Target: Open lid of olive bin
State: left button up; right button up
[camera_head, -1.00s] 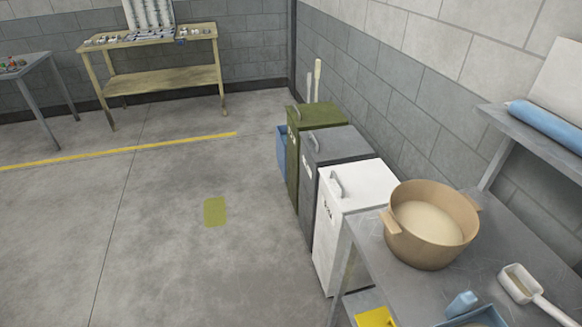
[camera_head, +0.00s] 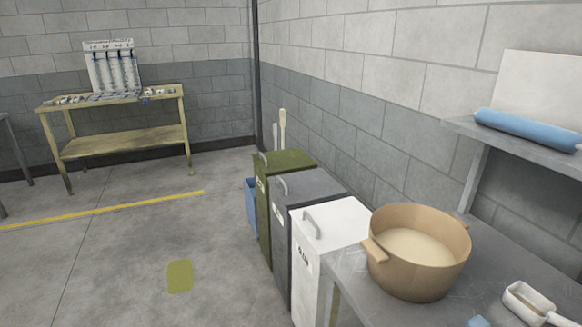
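The olive bin (camera_head: 262,222) stands against the right-hand wall, farthest back in a row of three bins. Its lid (camera_head: 285,162) is closed and has a grey handle (camera_head: 263,159) at its front edge. The grey bin beside it hides most of its near side. Neither of my grippers shows in the head view, and nothing touches the olive bin.
A grey bin (camera_head: 282,250) and a white bin (camera_head: 304,275) stand in front of the olive bin. A metal table with a tan pot (camera_head: 418,262) is at the right. A blue bin (camera_head: 251,207) and long handles (camera_head: 282,130) are behind. The floor (camera_head: 110,265) at left is clear.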

aim_at(289, 159)
jog(key=i+j+z, duration=0.25)
jog(key=z, duration=0.15)
jog(key=i+j+z, duration=0.3)
jog(key=z, duration=0.15)
jog(key=i+j+z, duration=0.2)
jog(key=j+z, duration=0.2)
jog(key=j, duration=0.1)
